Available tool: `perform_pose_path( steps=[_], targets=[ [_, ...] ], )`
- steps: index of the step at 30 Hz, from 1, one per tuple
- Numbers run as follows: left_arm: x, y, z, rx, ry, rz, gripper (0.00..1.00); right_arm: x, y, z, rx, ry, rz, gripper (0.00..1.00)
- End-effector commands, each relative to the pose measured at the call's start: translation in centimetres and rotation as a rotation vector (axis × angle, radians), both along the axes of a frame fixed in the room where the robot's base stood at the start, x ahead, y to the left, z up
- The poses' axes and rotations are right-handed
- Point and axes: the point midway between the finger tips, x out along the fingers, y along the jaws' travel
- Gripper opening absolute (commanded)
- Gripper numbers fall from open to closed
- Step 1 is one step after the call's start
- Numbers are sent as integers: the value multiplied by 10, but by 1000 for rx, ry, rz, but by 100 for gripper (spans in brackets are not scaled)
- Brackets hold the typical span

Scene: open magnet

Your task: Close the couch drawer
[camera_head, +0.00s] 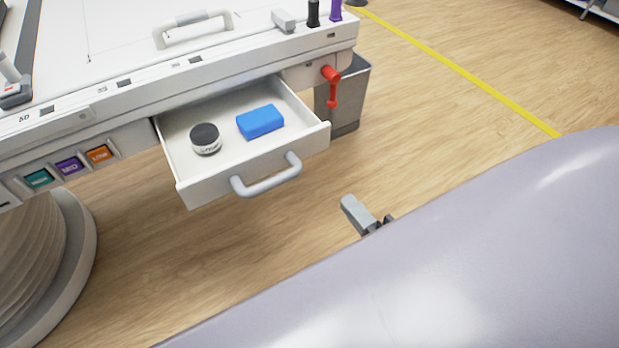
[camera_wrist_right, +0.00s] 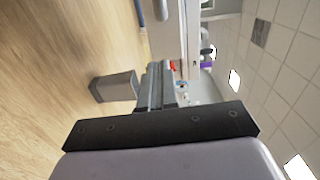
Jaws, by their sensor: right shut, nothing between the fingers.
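The couch drawer (camera_head: 258,169) is pulled out from under the white couch top in the head view. Its front carries a grey bar handle (camera_head: 268,181). A dark-lidded jar (camera_head: 205,139) and a blue block (camera_head: 260,121) lie inside. My right gripper (camera_head: 352,207) is to the right of the drawer front and apart from it, partly hidden by my own arm. In the right wrist view its fingers (camera_wrist_right: 160,75) are together with nothing between them. My left gripper is in neither view.
A red lever (camera_head: 331,80) hangs at the couch corner, above a grey bin (camera_head: 345,100). A round pedestal (camera_head: 48,265) stands at lower left. Coloured buttons (camera_head: 69,166) line the couch edge. The wood floor in front of the drawer is clear.

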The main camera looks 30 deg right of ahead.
Motion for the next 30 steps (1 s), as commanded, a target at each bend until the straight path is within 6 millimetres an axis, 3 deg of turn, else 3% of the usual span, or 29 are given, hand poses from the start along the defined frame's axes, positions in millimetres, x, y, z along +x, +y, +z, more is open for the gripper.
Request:
perform_pose_path(
  steps=[8,24,30],
  targets=[
    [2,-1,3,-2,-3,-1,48,20,-2,2,26,-8,-12,0],
    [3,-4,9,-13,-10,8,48,105,1,2,23,-6,-10,0],
    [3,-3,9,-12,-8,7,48,128,2,0,22,-4,-9,0]
  ],
)
